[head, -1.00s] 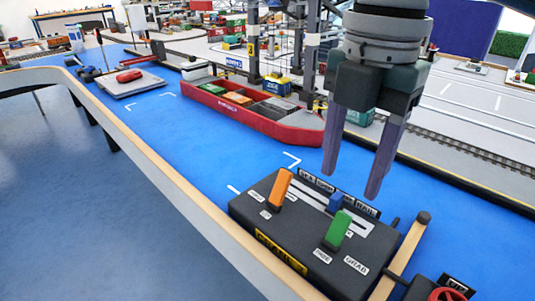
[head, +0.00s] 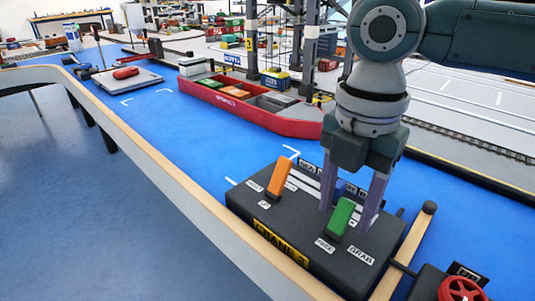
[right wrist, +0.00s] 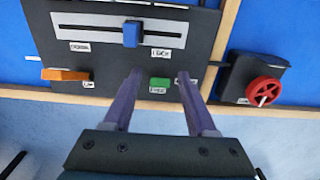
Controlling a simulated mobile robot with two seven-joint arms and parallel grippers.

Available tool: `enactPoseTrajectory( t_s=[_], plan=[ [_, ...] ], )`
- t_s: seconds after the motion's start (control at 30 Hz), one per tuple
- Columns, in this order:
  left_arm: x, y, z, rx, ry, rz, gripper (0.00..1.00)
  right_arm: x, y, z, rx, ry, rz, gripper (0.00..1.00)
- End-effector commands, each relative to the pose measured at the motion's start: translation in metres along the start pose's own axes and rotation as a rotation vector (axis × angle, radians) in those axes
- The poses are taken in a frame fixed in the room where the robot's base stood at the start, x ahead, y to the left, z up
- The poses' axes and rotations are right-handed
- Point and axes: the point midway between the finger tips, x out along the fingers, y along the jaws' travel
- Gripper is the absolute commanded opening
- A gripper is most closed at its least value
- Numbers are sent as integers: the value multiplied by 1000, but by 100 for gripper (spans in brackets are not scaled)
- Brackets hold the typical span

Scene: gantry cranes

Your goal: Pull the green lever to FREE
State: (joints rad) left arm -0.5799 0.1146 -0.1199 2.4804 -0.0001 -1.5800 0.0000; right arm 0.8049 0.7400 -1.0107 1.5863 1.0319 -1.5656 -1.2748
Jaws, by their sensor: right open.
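The green lever (head: 341,216) stands on the black control box (head: 300,258), tilted a little. The FREE label (head: 325,245) and the GRAB label (head: 361,256) are beside its base. In the right wrist view the green lever (right wrist: 160,82) shows end-on, just above the FREE label (right wrist: 158,91). My right gripper (head: 346,216) is open and points down, with one finger on each side of the lever. In the wrist view the right gripper's fingertips (right wrist: 159,74) have gaps to the lever on both sides. My left gripper is not in view.
An orange lever (head: 280,178) stands left on the same box. A blue slider (right wrist: 131,34) is in its slot behind the green lever. A red handwheel (head: 460,289) is to the right. A red ship model (head: 240,107) lies beyond on the blue surface.

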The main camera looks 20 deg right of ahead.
Motion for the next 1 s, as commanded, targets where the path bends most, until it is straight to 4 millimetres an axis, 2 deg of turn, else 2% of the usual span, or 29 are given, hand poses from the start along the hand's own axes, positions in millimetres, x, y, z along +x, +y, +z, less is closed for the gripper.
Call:
enactPoseTrajectory(
  t_s=[0.1, 0.6, 1.0],
  plan=[
    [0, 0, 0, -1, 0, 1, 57, 0, 0, 0, 0, 0, 0, 55],
    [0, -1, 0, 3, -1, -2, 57, -1, 0, 0, 0, 0, 0, 0],
    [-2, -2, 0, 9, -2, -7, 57, -2, 0, -1, 0, -5, -1, 0]
  ],
)
